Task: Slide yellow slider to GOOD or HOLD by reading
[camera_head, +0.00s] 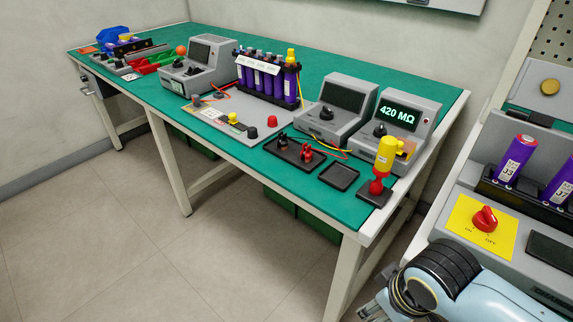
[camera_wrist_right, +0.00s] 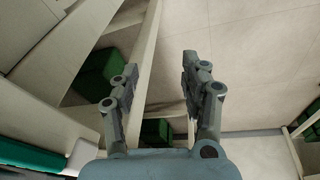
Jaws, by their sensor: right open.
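The meter (camera_head: 402,115) at the right end of the bench shows 420 MΩ in green. A small yellow knob (camera_head: 233,118) stands on the grey plate (camera_head: 215,123) in the middle of the bench, near a black and a red knob. It may be the yellow slider; GOOD and HOLD marks are too small to read. My right gripper is only partly visible at the bottom of the head view (camera_head: 372,309), below the bench's right end. In the right wrist view it is open and empty (camera_wrist_right: 160,65), over the floor and bench legs. My left gripper is not in view.
Purple cells (camera_head: 268,77) stand in a rack behind the plate. A red rotary switch (camera_head: 485,218) is on the right-hand console. The bench's front edge (camera_head: 275,187) is clear.

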